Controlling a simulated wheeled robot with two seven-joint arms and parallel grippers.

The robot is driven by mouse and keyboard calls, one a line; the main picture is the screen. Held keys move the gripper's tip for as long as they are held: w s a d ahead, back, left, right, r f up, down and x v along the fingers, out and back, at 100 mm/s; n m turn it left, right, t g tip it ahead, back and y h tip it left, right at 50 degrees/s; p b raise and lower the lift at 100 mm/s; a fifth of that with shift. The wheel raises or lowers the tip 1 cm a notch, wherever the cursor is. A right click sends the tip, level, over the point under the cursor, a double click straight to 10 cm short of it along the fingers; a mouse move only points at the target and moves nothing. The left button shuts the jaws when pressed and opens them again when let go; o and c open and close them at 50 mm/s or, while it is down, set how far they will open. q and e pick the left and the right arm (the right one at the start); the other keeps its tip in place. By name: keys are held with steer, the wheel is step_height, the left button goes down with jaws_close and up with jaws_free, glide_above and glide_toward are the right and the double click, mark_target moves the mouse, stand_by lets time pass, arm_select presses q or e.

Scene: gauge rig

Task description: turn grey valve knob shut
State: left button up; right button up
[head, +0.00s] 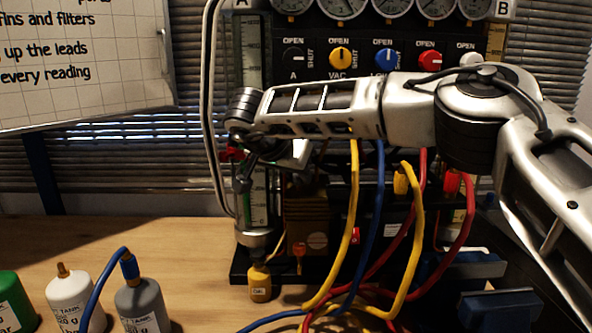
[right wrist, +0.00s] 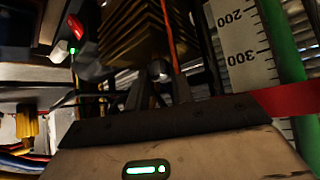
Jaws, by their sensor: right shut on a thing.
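My right gripper shows close up in the right wrist view (right wrist: 157,88), its two dark fingers closed on a small round grey knob (right wrist: 158,70). The knob sits beside a brown finned block (right wrist: 130,35). In the head view my right arm reaches across the rig, its hand between the gauge tube and the finned block (head: 305,212); the fingertips and gripped knob are hidden there. A dark grey OPEN/SHUT knob marked A (head: 293,58) is on the panel above, apart from the hand. My left gripper is out of view.
The scaled gauge tube (head: 256,205) with green fluid stands left of the hand, with a red marker (right wrist: 295,98). Yellow (head: 352,210), blue and red hoses hang at the right. Grey, white and green tanks stand at lower left.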

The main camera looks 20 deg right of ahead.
steer(key=o, duration=1)
steer(key=shift+a+r, duration=0.1)
steer(key=v, duration=1.6)
steer(key=shift+c, duration=0.3)
